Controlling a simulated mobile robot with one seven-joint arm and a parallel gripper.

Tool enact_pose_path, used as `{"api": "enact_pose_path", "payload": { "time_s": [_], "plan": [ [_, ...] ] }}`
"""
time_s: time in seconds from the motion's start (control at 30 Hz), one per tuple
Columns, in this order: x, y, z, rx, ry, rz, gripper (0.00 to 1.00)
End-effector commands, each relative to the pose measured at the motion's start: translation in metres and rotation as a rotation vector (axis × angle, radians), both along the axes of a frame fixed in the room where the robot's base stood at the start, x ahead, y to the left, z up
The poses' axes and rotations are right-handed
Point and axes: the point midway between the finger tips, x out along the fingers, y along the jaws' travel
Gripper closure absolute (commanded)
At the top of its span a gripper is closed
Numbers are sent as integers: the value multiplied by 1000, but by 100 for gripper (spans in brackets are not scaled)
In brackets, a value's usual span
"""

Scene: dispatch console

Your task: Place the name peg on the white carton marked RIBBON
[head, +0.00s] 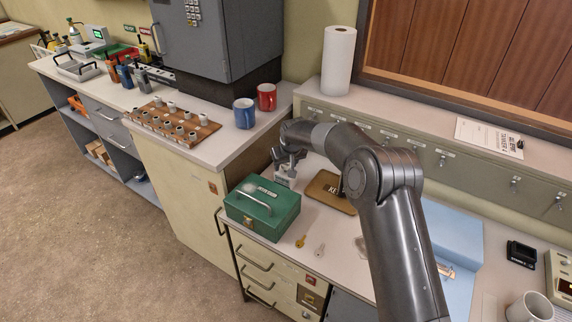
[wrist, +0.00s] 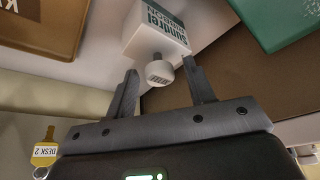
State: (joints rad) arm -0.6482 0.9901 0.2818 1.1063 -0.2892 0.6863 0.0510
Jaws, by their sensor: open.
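My gripper (wrist: 158,88) is open, with its two fingers pointing down at a small white carton (wrist: 150,38) with a green label. In the head view my gripper (head: 289,158) is over the carton (head: 285,177), behind the green cash box; the peg is not distinct there.
The green cash box (head: 262,207) stands close in front of the carton. A brown tray (head: 330,192) lies to the right. Several pegs stand on a wooden board (head: 150,122) on the higher counter at left, near blue (head: 244,113) and red (head: 266,97) mugs. Keys lie on the desk.

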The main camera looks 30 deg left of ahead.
Motion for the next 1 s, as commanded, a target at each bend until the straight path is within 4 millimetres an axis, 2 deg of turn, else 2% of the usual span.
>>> {"api": "enact_pose_path", "payload": {
  "time_s": [0.17, 0.6, 0.8, 1.0],
  "plan": [
    [-3, -4, 17, 1, -2, 0, 51],
    [-23, -29, 94, 2, -2, -1, 51],
    [-28, -35, 111, 0, 0, 0, 51],
    [-29, -36, 113, 0, 0, 0, 51]
  ]
}}
